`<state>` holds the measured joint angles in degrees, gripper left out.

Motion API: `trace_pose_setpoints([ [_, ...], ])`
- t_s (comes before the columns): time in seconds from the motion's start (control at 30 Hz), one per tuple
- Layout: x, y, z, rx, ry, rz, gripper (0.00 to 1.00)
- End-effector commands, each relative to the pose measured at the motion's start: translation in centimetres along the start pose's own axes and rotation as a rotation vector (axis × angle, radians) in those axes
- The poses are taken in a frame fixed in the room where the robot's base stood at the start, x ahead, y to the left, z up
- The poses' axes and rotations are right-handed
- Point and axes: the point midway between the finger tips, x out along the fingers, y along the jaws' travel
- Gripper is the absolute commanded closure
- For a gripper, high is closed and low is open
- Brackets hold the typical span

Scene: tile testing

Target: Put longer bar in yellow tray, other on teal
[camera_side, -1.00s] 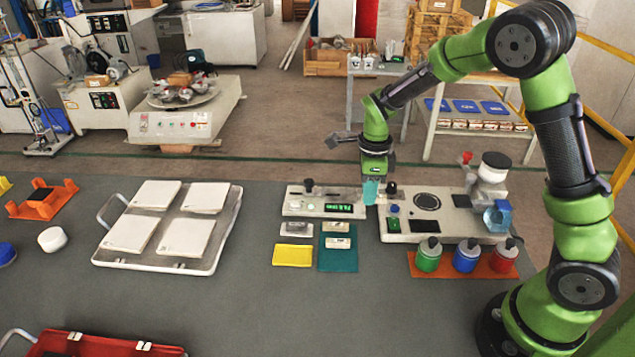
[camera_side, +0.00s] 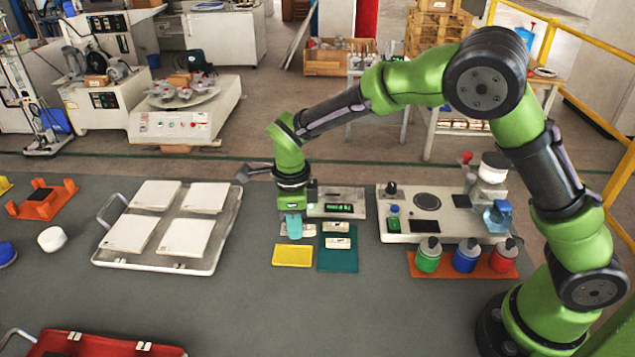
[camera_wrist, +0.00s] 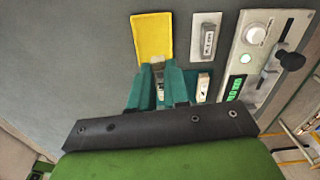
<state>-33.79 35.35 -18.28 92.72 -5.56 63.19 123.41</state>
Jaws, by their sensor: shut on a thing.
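My gripper (camera_side: 294,236) has light teal fingers and hangs over the far left, just beyond the yellow tray (camera_side: 293,256). In the wrist view its fingertips (camera_wrist: 158,68) are shut on a small pale bar (camera_wrist: 157,61), mostly hidden between them. The yellow tray also shows in the wrist view (camera_wrist: 152,38), and it is empty. The teal tray (camera_side: 338,263) lies right of it, with two pale bars on it, a far one (camera_side: 337,227) and a nearer one (camera_side: 337,243). A light grey plate (camera_wrist: 207,20) carries a grey labelled bar (camera_wrist: 208,40); the gripper partly covers this plate in the side view.
A gauge with a green display (camera_side: 339,208) stands behind the trays. A second instrument (camera_side: 427,228) and an orange rack (camera_side: 462,267) of coloured bottles stand to the right. A white tray of tiles (camera_side: 170,264) lies left.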

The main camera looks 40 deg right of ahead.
Motion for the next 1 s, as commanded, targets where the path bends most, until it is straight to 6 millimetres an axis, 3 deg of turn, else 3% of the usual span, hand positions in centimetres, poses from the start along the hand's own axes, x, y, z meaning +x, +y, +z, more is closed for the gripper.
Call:
trace_pose_setpoints([
  [0.1,-0.9,0.4,2.0,0.054,-0.014,0.005,1.0],
  [0.27,-0.8,0.5,2.1,0.112,-0.01,0.018,1.0],
  [0.73,3.9,0.6,2.1,0.112,-0.009,0.018,1.0],
  [1.0,5.1,0.6,2.1,0.111,-0.011,0.017,1.0],
])
